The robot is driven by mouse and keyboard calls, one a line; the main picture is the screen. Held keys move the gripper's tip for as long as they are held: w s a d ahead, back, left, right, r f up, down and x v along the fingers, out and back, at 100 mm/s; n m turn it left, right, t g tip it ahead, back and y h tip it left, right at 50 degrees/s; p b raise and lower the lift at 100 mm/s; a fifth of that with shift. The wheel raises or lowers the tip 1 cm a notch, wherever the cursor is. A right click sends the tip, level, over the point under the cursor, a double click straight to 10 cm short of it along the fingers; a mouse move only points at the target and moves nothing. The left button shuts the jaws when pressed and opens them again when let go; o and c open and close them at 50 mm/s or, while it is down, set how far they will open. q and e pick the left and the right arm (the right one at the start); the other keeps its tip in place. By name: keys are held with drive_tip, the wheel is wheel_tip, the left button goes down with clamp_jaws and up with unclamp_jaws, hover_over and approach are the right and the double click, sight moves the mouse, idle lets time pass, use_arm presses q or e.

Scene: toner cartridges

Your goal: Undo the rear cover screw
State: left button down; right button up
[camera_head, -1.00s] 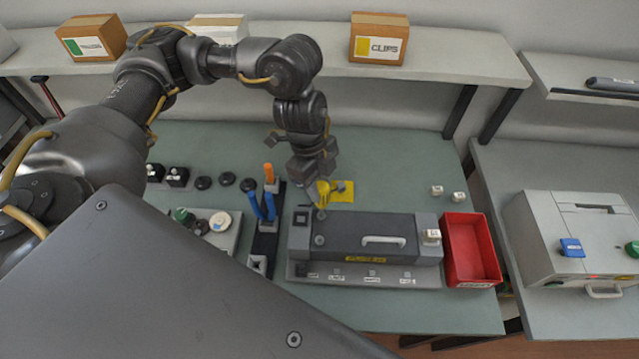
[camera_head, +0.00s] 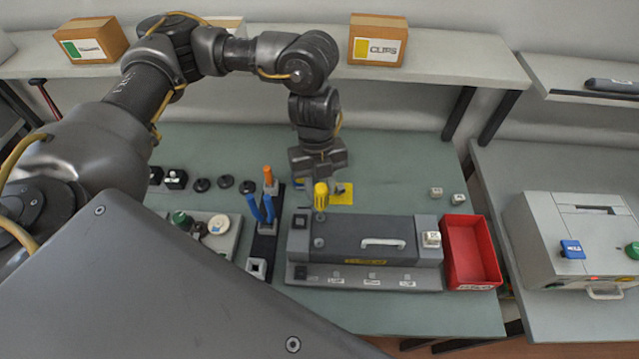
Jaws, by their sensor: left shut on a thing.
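My left gripper (camera_head: 320,184) points down behind the back left of a dark grey machine (camera_head: 345,231) with a light handle. It is shut on a yellow-handled tool (camera_head: 321,197), which looks like a screwdriver and stands nearly upright. The tool's lower end is at the machine's rear left edge; I cannot tell whether it touches a screw. The rear cover screw itself is not discernible. A round grey knob (camera_head: 319,243) shows on the machine's top left. My right gripper is out of view.
A black holder (camera_head: 265,243) with blue and orange-handled tools stands left of the machine. A red tray (camera_head: 470,254) sits close on its right. Small white blocks (camera_head: 437,192) lie at back right, with clear table around.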

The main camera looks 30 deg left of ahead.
use_arm(q)
drive_tip(key=shift+f+b, duration=0.3)
drive_tip(key=shift+f, duration=0.1)
idle(0.8)
drive_tip(key=shift+s+r+n+p, duration=0.1)
drive_tip(key=shift+r+n+p, duration=0.05)
drive_tip(key=shift+n+p, duration=0.45)
drive_tip(key=shift+n+t+p, duration=0.3)
drive_tip(key=shift+n+p, duration=0.6)
drive_tip(key=shift+n, duration=0.2)
drive_tip(key=shift+s+a+n+t+h+p, duration=0.1)
drive_tip(key=shift+n+t+h+p, duration=0.3)
drive_tip(key=shift+n+p, duration=1.3)
drive_tip(key=n+t, duration=0.1)
drive_tip(key=n, duration=0.5)
drive_tip(key=shift+s, duration=0.1)
drive_tip(key=shift+n, duration=0.6)
